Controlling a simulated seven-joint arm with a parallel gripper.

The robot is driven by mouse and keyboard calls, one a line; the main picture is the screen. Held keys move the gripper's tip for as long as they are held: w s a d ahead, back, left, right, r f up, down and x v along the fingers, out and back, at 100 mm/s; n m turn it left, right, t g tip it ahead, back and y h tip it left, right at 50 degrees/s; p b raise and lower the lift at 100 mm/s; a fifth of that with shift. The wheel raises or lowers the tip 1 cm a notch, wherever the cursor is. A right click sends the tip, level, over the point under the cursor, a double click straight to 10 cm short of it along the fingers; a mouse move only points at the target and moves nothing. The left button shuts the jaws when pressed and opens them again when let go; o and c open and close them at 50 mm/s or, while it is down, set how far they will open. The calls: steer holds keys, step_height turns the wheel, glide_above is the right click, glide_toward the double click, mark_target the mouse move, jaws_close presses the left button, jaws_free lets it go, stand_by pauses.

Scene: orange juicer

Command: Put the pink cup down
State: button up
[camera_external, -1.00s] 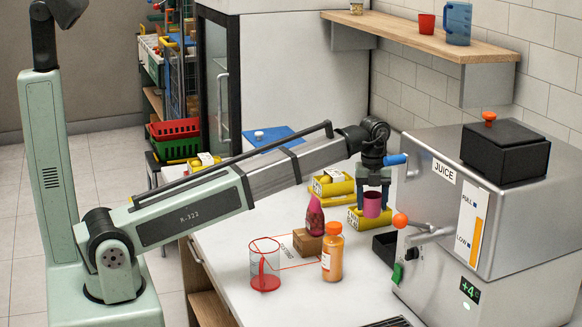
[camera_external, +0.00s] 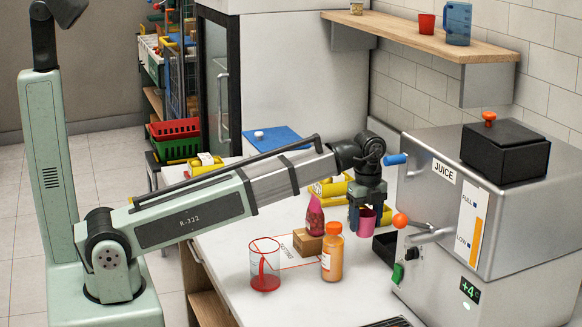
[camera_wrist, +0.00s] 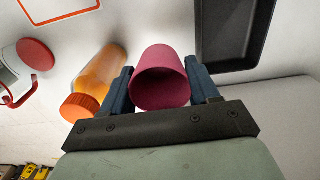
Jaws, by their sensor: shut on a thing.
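The pink cup (camera_external: 367,221) is between the fingers of my gripper (camera_external: 366,217), low over the white counter beside the juicer. In the wrist view my gripper (camera_wrist: 160,90) is shut on the pink cup (camera_wrist: 160,80), one dark finger on each side of it. The cup's wide end faces the wrist camera. I cannot tell whether its base touches the counter.
An orange-capped juice bottle (camera_external: 332,255) stands left of the cup, near a small brown box (camera_external: 308,245) and a clear red-trimmed jug (camera_external: 265,265). A black tray (camera_external: 386,246) and the steel juicer (camera_external: 440,250) are to the right.

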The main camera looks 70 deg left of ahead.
steer(key=shift+f, duration=4.9)
steer(key=shift+f, duration=0.1)
steer(key=o, duration=1)
step_height(320, 180, up, 11)
steer(key=shift+r, duration=0.65)
